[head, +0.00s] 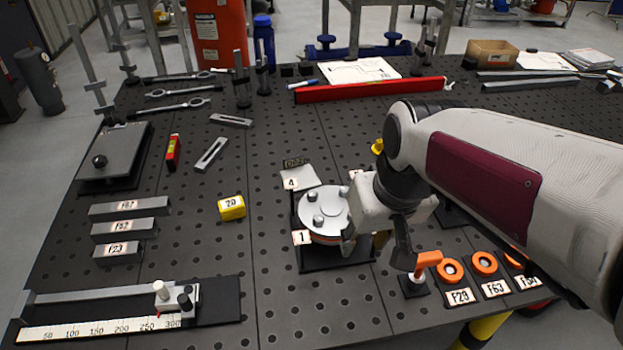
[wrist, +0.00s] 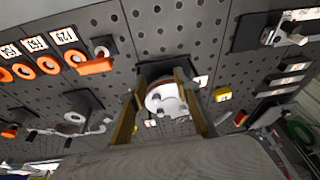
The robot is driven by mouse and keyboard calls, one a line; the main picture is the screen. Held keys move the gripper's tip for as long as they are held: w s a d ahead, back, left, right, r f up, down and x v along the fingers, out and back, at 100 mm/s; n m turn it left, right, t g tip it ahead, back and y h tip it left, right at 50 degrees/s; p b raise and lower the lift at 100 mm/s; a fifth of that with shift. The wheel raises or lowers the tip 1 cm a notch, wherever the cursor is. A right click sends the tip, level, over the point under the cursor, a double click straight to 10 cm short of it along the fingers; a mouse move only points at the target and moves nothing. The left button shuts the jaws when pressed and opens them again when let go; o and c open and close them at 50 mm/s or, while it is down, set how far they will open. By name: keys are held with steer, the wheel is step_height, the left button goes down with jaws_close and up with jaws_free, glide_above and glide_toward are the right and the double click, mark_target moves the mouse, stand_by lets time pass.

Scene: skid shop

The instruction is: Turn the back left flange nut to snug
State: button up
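The round silver flange (head: 325,212) with an orange-brown edge stands on a dark base plate at the table's middle. Nuts stand up on its top; the back left flange nut (head: 312,195) is near the tag 4, and another nut (head: 318,221) is nearer the tag 1. How tight they are cannot be seen. My gripper (head: 376,252) is at the flange's right front side, with its fingers apart. In the wrist view the flange (wrist: 163,98) shows between the spread fingers of my gripper (wrist: 165,108), with nothing visibly gripped. The flange's right side is partly hidden by my gripper.
An orange-handled tool (head: 426,262) stands right of my gripper, beside orange rings (head: 450,270) with tags. A yellow block (head: 231,207) marked 20 lies left of the flange. A scale fixture (head: 130,312) is at front left. A red bar (head: 370,89) lies behind.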

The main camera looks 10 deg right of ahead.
steer(key=w, duration=0.3)
steer(key=w+a+n, duration=0.1)
steer(key=w, duration=0.3)
steer(key=w+a+f+n+y, duration=0.1)
steer(key=w, duration=0.3)
steer(key=n, duration=0.2)
glide_toward(313, 194)
steer(key=shift+s+d+f+t+y, duration=0.3)
steer(key=shift+s+d+f, duration=0.05)
steer(key=shift+f, duration=0.2)
steer(key=shift+w+a+r+n, duration=0.1)
steer(key=shift+w+r+n, duration=0.15)
steer(key=shift+n, duration=0.35)
steer(key=shift+f, duration=0.15)
steer(key=shift+x, duration=3.8)
jaws_close()
